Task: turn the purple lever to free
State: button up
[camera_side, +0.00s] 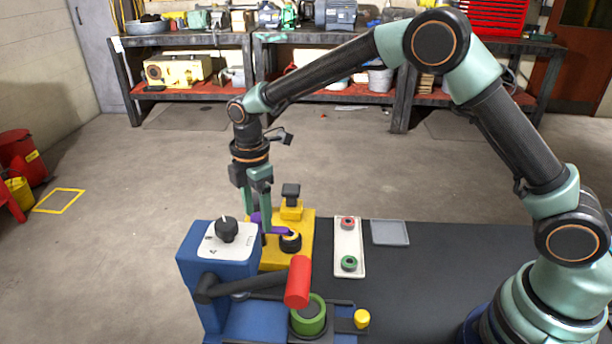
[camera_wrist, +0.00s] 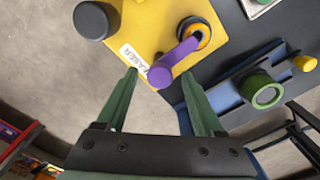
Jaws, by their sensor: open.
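The purple lever (camera_wrist: 173,64) sits on a yellow box (camera_wrist: 160,20) and pivots at a round hub with an orange ring (camera_wrist: 196,36). Its free end points down-left in the wrist view, beside a white label with dark lettering on the box. In the side view the lever (camera_side: 275,229) runs left from its hub and is partly hidden by a finger. My gripper (camera_wrist: 159,74) is open, pointing down. Its two green fingers stand either side of the lever's free end, with gaps visible in the wrist view. I cannot tell whether the fingertips reach the lever's height.
A blue box (camera_side: 215,268) with a black dial and a red-ended handle (camera_side: 298,281) stands in front. A green cylinder (camera_side: 308,317) is near it. A dark knob (camera_side: 291,191) rises behind on the yellow box. A white tray (camera_side: 348,262) and grey tray (camera_side: 390,233) lie right.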

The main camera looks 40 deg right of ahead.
grip_shut()
jog(key=m, duration=0.4)
jog(key=shift+m, duration=0.4)
jog(key=m, duration=0.4)
jog(key=shift+m, duration=0.3)
jog(key=m, duration=0.4)
jog(key=shift+m, duration=2.2)
